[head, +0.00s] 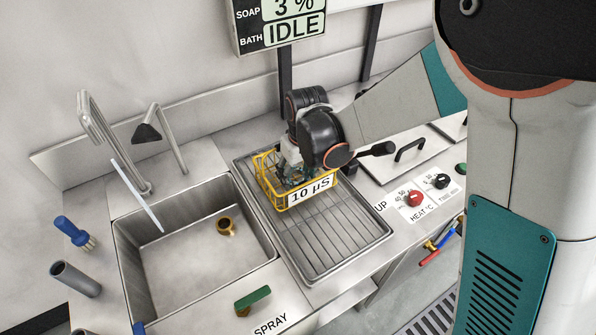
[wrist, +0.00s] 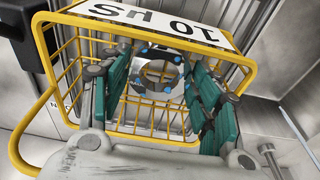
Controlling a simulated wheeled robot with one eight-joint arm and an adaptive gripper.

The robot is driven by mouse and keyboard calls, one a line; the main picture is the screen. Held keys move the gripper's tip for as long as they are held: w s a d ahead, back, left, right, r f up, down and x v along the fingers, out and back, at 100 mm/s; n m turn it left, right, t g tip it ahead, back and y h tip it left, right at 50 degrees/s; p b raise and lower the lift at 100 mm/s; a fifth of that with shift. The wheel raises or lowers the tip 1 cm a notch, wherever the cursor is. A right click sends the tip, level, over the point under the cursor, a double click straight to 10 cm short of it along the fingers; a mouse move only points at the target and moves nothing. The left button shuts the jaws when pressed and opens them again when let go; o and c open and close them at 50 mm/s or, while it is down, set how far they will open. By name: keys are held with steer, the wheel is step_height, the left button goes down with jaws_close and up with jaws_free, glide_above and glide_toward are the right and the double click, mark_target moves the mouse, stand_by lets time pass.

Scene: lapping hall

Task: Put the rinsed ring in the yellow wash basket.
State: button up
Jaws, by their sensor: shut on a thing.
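The yellow wash basket (head: 266,176) stands on the ribbed drainboard, its "10 µS" label facing front. It also fills much of the wrist view (wrist: 60,112). My gripper (head: 289,176) reaches down into the basket from above. I cannot tell whether the ring touches the basket floor. In the head view the ring is hidden behind the fingers and the basket.
A steel sink (head: 180,275) lies left of the drainboard (head: 335,243), with a brass ring-shaped part (head: 227,227) in it. Taps (head: 105,135) rise behind the sink. A heat panel (head: 425,198) is at right.

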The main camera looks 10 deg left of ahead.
mark_target(301, 182)
steer(key=shift+f, duration=0.15)
steer(key=shift+f+b, duration=0.45)
steer(key=shift+b, duration=0.05)
steer(key=o, duration=1.3)
steer(key=shift+r, duration=0.1)
steer(key=shift+r+p, duration=0.3)
steer(key=shift+p, duration=0.1)
steer(key=r+p, duration=0.1)
steer(key=r, duration=0.3)
steer(key=s+r+p, duration=0.1)
steer(key=r, duration=0.3)
steer(key=d+r+p, duration=0.1)
steer(key=r+p, duration=0.1)
steer(key=r, duration=0.2)
steer(key=shift+s+r, duration=0.15)
steer(key=shift+s, duration=0.1)
